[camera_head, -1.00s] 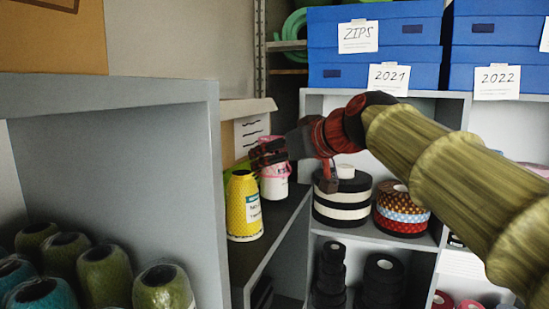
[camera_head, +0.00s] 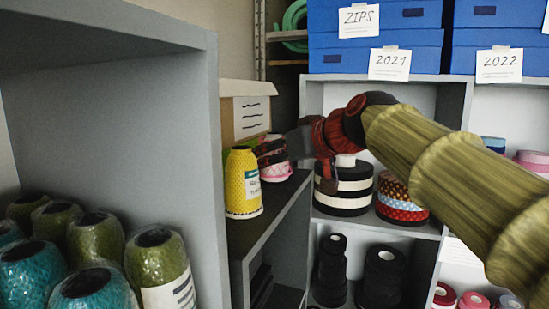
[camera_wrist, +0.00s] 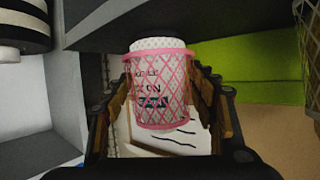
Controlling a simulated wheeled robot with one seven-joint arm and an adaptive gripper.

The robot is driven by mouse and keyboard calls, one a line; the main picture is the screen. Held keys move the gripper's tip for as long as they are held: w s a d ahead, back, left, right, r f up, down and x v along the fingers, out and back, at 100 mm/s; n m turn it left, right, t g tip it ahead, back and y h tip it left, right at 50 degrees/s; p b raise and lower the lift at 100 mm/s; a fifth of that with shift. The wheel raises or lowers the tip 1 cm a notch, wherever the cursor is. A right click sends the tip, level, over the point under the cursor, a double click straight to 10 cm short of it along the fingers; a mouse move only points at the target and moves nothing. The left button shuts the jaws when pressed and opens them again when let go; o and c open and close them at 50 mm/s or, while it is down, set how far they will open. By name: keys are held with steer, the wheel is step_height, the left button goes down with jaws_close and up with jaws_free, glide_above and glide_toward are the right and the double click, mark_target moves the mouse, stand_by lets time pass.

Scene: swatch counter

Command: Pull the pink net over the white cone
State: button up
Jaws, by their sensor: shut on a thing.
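The white cone (camera_head: 272,165) stands on the dark shelf board, right of a yellow-netted cone. The pink net (camera_head: 276,178) is around the white cone, its edge low, close to the board. In the wrist view the scene appears inverted. There the pink net (camera_wrist: 182,62) covers most of the white cone, and a white strip of the cone (camera_wrist: 158,43) shows beyond the net's rim, towards the board. My gripper (camera_head: 268,150) is shut on the net, with a finger on each side of the cone. The fingers hide part of the cone in the head view.
The yellow-netted cone (camera_head: 243,183) stands close on the left. A cardboard box (camera_head: 236,115) is behind. A grey shelf wall (camera_head: 212,180) stands at the left front. Ribbon rolls (camera_head: 343,190) sit in the shelf to the right. The board's front part is bare.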

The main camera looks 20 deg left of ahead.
stand_by(0.4)
steer(key=o, duration=0.9)
steer(key=v, duration=1.2)
steer(key=shift+f, duration=0.1)
steer(key=s+d+f+m+g+h+b, duration=0.1)
steer(key=s+d+f+m+h+b, duration=0.2)
steer(key=f, duration=1.6)
steer(key=s+d+f+m+g+h+b, duration=0.1)
steer(key=s+d+f+m+h+b, duration=0.2)
steer(key=s+d+f, duration=0.9)
steer(key=s+d+f+m+g+h+b, duration=0.1)
steer(key=s+d+f+m+h+b, duration=0.2)
steer(key=f, duration=2.3)
steer(key=shift+s+d+m+h+b, duration=0.15)
steer(key=shift+s+d+b, duration=0.7)
steer(key=shift+d, duration=0.9)
steer(key=shift+s+d+m+h+b, duration=0.1)
steer(key=shift+s+d+h+b, duration=0.15)
steer(key=shift+s+d+b, duration=1.05)
steer(key=shift+s+d+m+h+b, duration=0.1)
steer(key=shift+s+d+h+b, duration=0.25)
steer(key=shift+d, duration=1.8)
